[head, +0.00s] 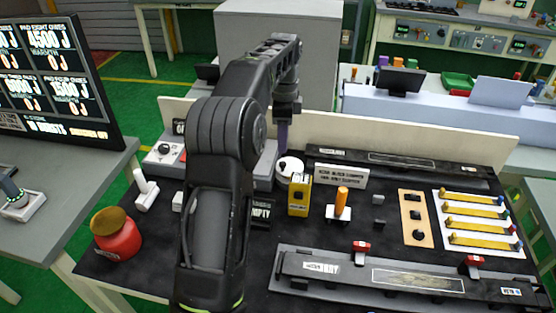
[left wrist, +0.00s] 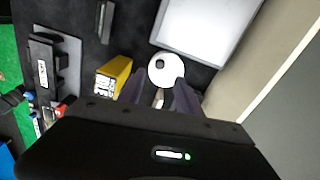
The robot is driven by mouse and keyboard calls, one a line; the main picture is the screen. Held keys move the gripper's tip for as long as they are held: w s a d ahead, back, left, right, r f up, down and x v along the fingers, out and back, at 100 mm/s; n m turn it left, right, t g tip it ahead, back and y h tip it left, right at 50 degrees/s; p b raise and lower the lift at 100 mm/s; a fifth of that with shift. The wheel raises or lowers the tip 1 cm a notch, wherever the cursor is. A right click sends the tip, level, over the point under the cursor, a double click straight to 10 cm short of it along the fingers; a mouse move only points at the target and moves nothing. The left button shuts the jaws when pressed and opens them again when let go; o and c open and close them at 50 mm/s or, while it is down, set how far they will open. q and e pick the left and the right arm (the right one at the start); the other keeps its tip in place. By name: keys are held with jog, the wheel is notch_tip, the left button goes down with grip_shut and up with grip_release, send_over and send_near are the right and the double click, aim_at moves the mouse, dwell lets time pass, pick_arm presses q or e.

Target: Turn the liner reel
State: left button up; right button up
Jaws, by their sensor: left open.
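The liner reel looks like a white round disc with a small dark spot on top; it stands on the black mat in the head view (head: 291,170) and also shows in the left wrist view (left wrist: 166,70). My left gripper (head: 283,146) points down just above and beside the reel in the head view. In the left wrist view its two purple fingers (left wrist: 157,88) are spread, with the reel just past their tips and nothing between them. I cannot tell whether a finger touches the reel. My right gripper is in neither view.
A yellow box (head: 299,196) stands close in front of the reel. An orange peg on a white base (head: 341,203) is to its right. A long dark fixture with red clips (head: 400,278) lies along the front. A red jar (head: 117,238) stands at the left edge.

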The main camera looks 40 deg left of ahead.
aim_at(283, 163)
pick_arm(q)
jog(key=shift+f+b, duration=0.45)
jog(key=shift+f, duration=0.2)
notch_tip(283, 163, down, 7)
jog(key=shift+r, duration=0.2)
grip_shut()
dwell(0.3)
